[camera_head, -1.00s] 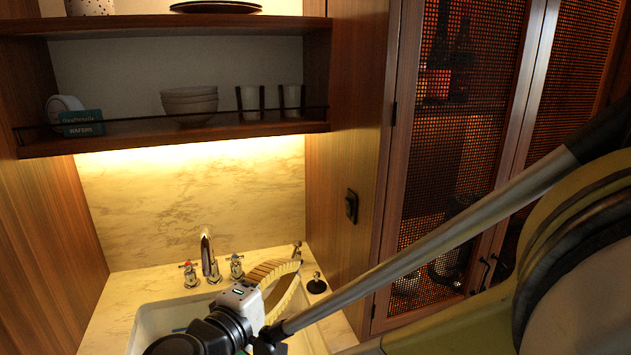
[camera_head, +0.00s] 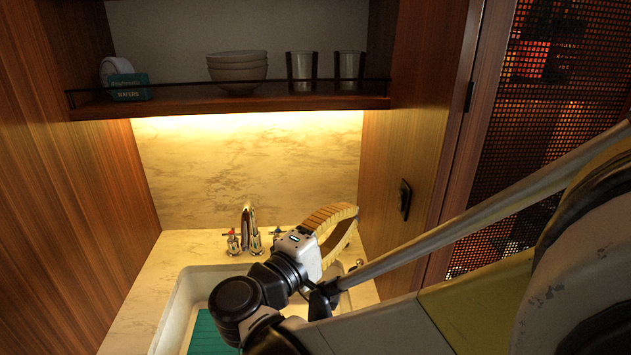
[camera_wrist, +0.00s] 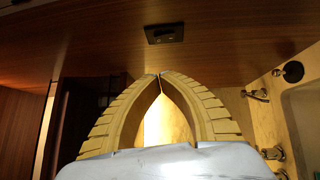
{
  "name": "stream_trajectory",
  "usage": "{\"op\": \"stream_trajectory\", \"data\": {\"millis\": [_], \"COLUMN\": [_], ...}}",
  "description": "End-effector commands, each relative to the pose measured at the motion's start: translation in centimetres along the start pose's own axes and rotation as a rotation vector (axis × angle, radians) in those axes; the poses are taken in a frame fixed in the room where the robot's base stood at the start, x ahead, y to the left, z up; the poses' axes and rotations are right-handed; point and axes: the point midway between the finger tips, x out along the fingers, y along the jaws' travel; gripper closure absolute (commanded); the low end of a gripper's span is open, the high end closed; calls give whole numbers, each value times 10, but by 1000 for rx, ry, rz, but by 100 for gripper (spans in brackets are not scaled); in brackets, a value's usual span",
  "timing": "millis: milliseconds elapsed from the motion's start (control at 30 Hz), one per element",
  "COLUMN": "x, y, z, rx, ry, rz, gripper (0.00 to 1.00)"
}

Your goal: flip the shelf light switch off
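The light switch (camera_head: 405,200) is a small dark plate on the right wooden side panel, beside the lit alcove. In the wrist view the switch (camera_wrist: 164,33) lies ahead of the fingers, above centre, with a small lever or rocker too small to read. My gripper (camera_head: 354,210) is over the sink's back right, left of and apart from the switch. In the wrist view my gripper (camera_wrist: 158,76) has its two curved yellow fingers meeting at the tips, with nothing between them. The light under the shelf (camera_head: 250,115) is on, glowing on the marble.
A white sink (camera_head: 178,310) with a chrome faucet (camera_head: 249,225) lies below the arm. The shelf holds bowls (camera_head: 237,70), glasses (camera_head: 302,70) and a teal box (camera_head: 125,85). A mesh-door cabinet (camera_head: 540,90) stands at right.

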Motion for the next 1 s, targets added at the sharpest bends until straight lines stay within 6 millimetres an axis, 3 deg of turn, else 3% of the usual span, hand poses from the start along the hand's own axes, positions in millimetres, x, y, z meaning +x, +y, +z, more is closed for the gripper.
{"op": "stream_trajectory", "data": {"millis": [200,300,400,600,1000], "x": [49,69,79,91,93], "y": [-1,-1,-1,0,0], "z": [2,2,15,27,29], "rx": [-1,0,0,1,1], "ry": [-6,-5,-4,-1,0], "rz": [0,0,0,0,-1], "gripper": [100,100,100,100,100]}}
